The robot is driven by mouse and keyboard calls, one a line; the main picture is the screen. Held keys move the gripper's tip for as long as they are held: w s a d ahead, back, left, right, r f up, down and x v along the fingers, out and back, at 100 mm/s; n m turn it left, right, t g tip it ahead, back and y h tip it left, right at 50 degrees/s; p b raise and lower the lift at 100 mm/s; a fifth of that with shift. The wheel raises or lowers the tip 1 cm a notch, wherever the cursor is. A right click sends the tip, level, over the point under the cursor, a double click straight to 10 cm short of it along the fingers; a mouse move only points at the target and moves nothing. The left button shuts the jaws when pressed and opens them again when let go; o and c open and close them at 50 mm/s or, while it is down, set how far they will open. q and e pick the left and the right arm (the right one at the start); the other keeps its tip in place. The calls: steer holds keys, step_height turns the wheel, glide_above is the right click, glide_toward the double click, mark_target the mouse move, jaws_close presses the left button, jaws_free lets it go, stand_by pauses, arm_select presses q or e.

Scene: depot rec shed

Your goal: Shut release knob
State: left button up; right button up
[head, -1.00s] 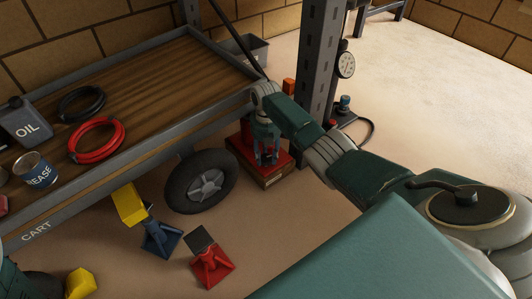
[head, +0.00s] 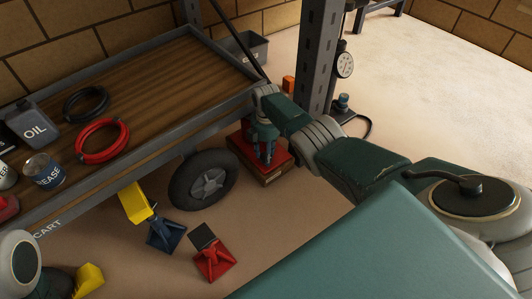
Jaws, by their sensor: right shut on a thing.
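A red jack (head: 282,168) stands on the floor under the cart's near right corner, beside the wheel. My right gripper (head: 264,158) points down at the jack and is shut on its release knob, low in front of the post. The knob is too small and too covered by the fingers to make out, and I cannot tell how far it is turned. My left gripper is out of view; only a part of my left arm shows at the lower left edge.
The cart (head: 150,148) carries a red hose (head: 103,158), a black hose (head: 68,108), an oil can (head: 36,128) and a grease tin (head: 44,172). Its wheel (head: 184,190) is close left of the jack. A red stand (head: 214,262) and a blue stand (head: 164,234) are in front. A grey post (head: 317,60) rises behind.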

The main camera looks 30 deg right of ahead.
steer(key=shift+m, duration=1.9)
steer(key=o, duration=1.2)
steer(key=shift+c, duration=0.2)
